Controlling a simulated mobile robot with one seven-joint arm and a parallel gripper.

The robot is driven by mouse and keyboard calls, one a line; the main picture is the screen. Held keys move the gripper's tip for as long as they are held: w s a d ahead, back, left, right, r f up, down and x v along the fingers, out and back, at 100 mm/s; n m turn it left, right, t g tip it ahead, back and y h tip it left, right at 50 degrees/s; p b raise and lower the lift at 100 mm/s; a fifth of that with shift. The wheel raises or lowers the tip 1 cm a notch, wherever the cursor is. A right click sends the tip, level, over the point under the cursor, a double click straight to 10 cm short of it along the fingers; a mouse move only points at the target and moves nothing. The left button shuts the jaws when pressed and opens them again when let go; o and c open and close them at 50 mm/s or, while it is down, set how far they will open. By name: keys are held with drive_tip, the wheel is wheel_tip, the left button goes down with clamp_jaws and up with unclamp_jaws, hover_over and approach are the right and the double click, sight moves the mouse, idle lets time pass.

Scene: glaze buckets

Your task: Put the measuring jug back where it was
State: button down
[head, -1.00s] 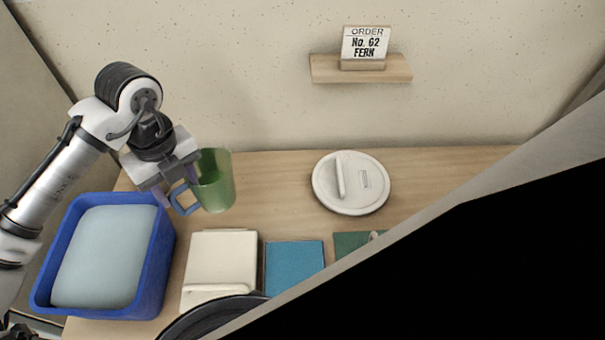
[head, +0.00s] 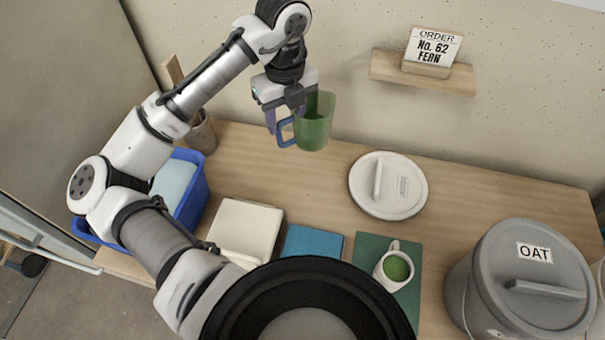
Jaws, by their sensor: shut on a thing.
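The measuring jug (head: 315,125) is a green, see-through jug with a blue handle (head: 286,132). It is upright at the back left of the wooden table. My gripper (head: 284,118) is shut on the jug at its handle side, with the arm reaching in from the left. I cannot tell whether the jug's base is clear of the table.
A blue tub (head: 193,208) stands left, partly behind my arm. A cream board (head: 246,222), blue mat (head: 313,243) and green mat (head: 407,302) lie in front; a cup (head: 395,268) of green glaze is on the green mat. A round lid (head: 388,187) and OAT bucket (head: 522,280) are right.

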sight(289, 142)
wheel_tip(289, 142, down, 18)
drive_tip(key=p, duration=0.1)
drive_tip(key=shift+f, duration=0.2)
drive_tip(key=shift+f, duration=0.15)
drive_tip(key=c, duration=0.7)
unclamp_jaws()
wheel_tip(289, 142, up, 12)
drive_tip(key=shift+d+r+b, duration=0.15)
drive_tip(key=shift+r+b, duration=0.05)
drive_tip(key=shift+b, duration=0.2)
